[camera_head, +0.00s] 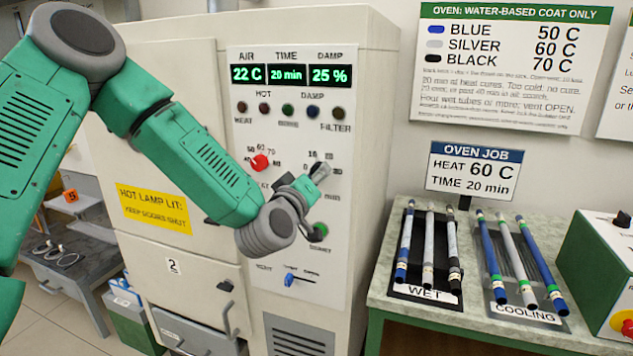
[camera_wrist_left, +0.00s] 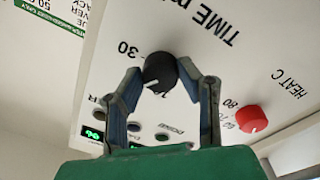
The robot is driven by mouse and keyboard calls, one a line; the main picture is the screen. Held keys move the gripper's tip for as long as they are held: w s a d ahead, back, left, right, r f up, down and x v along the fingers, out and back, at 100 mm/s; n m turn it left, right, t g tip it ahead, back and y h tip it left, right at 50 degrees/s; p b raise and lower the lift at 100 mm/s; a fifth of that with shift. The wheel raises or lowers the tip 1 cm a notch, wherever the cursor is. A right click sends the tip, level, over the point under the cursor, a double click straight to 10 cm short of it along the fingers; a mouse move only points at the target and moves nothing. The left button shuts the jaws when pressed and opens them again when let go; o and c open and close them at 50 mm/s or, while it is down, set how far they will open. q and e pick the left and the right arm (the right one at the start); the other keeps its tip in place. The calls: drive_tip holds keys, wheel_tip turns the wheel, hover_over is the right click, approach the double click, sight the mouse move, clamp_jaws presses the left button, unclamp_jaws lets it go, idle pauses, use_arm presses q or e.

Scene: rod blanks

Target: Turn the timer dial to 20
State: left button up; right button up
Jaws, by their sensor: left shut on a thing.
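The black timer dial (camera_wrist_left: 160,70) sits on the white oven panel under the TIME lettering in the left wrist view. My left gripper (camera_wrist_left: 163,82) is shut on it, one finger on each side. In the head view, my left gripper (camera_head: 308,181) reaches the panel and mostly covers the dial (camera_head: 320,171). The TIME display (camera_head: 287,75) reads 20 min. The dial's scale is partly hidden by the gripper; a 30 shows beside it in the wrist view. My right gripper is not in view.
The red heat dial (camera_head: 259,162) is left of my gripper. A green button (camera_head: 320,229) and a blue vent slider (camera_head: 290,280) are below. The job sign (camera_head: 473,171) reads HEAT 60 C, TIME 20 min. Rods lie on the wet rack (camera_head: 425,293) and cooling rack (camera_head: 522,314) at right.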

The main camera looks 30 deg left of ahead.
use_arm(q)
drive_tip(key=shift+s+f+n, duration=0.1)
drive_tip(key=shift+f+n, duration=0.2)
drive_tip(key=shift+n, duration=0.1)
drive_tip(key=o, duration=1.1)
drive_tip(key=shift+o, duration=0.2)
drive_tip(key=shift+a, duration=0.1)
drive_tip(key=shift+r, duration=0.1)
drive_tip(key=v, duration=0.7)
drive_tip(key=shift+s, duration=0.1)
